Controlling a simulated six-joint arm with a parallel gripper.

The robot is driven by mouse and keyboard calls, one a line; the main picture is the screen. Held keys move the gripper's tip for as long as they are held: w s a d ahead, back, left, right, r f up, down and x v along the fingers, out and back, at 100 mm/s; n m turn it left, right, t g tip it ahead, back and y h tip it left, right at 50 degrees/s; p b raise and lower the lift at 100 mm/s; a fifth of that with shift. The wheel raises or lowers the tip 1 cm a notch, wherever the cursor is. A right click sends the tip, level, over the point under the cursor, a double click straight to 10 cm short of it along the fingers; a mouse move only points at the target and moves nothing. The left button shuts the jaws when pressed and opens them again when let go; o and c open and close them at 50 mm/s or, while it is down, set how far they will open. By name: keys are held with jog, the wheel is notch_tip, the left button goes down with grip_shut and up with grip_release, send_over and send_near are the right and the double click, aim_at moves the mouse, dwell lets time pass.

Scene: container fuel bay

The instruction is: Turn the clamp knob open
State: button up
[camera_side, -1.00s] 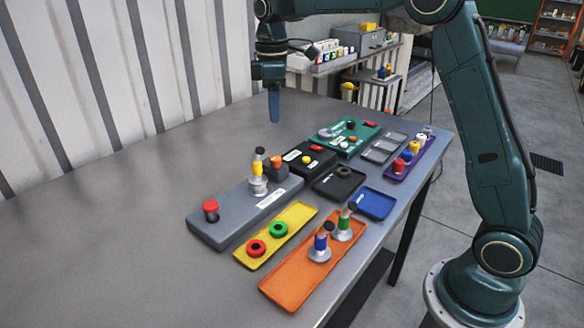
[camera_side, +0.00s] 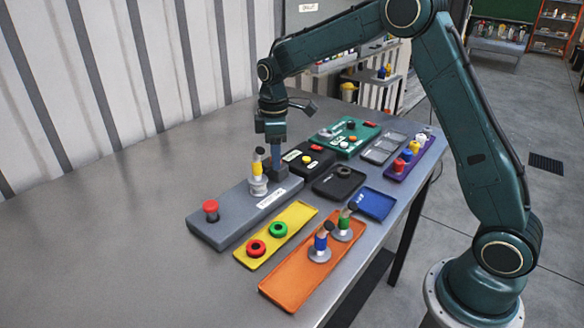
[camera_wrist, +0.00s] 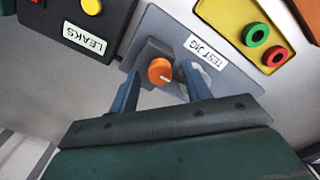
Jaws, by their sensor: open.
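The orange clamp knob (camera_wrist: 160,71) sits on the grey test jig (camera_wrist: 152,28), with a short pale mark pointing right and slightly down in the wrist view. My gripper (camera_wrist: 161,88) is open, one finger on each side of the knob. I cannot tell whether either finger touches it. In the side view my gripper (camera_side: 276,158) is low over the far end of the test jig (camera_side: 237,217) and hides the knob. A yellow-banded piece with a dark top (camera_side: 258,165) stands upright on the jig beside my gripper.
A red button (camera_side: 211,210) is at the jig's near end. The black LEAKS box (camera_side: 306,157) is close behind my gripper. A yellow tray (camera_side: 262,249) with red and green rings and an orange tray (camera_side: 288,282) lie in front. The table's left side is clear.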

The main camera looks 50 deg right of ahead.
jog(key=shift+f, duration=0.2)
jog(key=c, duration=1)
